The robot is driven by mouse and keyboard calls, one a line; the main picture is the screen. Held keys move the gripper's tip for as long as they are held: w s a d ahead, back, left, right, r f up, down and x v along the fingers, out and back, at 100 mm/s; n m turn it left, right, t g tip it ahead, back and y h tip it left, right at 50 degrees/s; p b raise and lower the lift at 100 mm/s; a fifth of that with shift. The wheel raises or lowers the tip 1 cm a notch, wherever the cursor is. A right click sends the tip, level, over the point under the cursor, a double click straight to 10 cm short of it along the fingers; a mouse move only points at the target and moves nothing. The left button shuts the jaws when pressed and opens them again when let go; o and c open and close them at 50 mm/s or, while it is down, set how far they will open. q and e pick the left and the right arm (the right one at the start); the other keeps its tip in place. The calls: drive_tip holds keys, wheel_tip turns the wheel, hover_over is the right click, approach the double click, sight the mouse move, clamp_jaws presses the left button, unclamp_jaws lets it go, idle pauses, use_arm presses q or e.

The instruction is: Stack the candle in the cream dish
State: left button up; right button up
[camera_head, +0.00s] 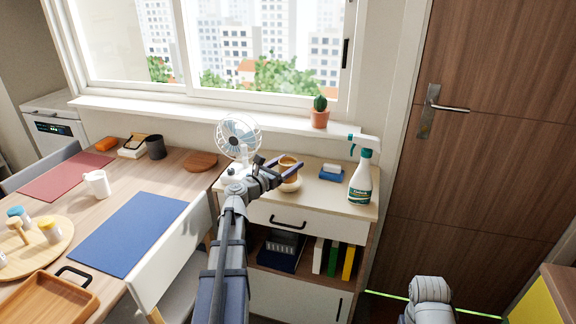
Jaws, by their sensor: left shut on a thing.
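The candle (288,163), a tan-orange cylinder, is upright over the small cabinet's top. My left gripper (278,173) is shut on its side, coming in from the left. The cream dish (291,185) shows directly below the candle. The gripper hides part of both, and I cannot tell whether the candle touches the dish. Only a rounded grey part of my right arm shows at the bottom right; its gripper is out of view.
The cabinet top (325,204) also bears a white fan (239,136), a blue-and-white sponge (332,172) and a spray bottle (361,178). A potted cactus (319,115) stands on the sill behind. A dining table with a blue mat (130,233) is at the left.

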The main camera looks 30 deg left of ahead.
use_arm(q)
drive_tip(key=shift+f+b, duration=0.45)
drive_tip(key=shift+f, duration=0.1)
drive_tip(key=o, duration=1.5)
drive_tip(key=shift+o, duration=0.2)
drive_tip(key=shift+r, duration=0.1)
drive_tip(key=shift+r+p, duration=0.3)
drive_tip(key=shift+p, duration=0.15)
drive_tip(key=shift+r+p, duration=0.45)
drive_tip(key=shift+r, duration=0.05)
drive_tip(key=s+a, duration=0.2)
drive_tip(key=s, duration=1)
drive_tip(key=shift+f, duration=0.25)
drive_tip(key=shift+w+d, duration=0.1)
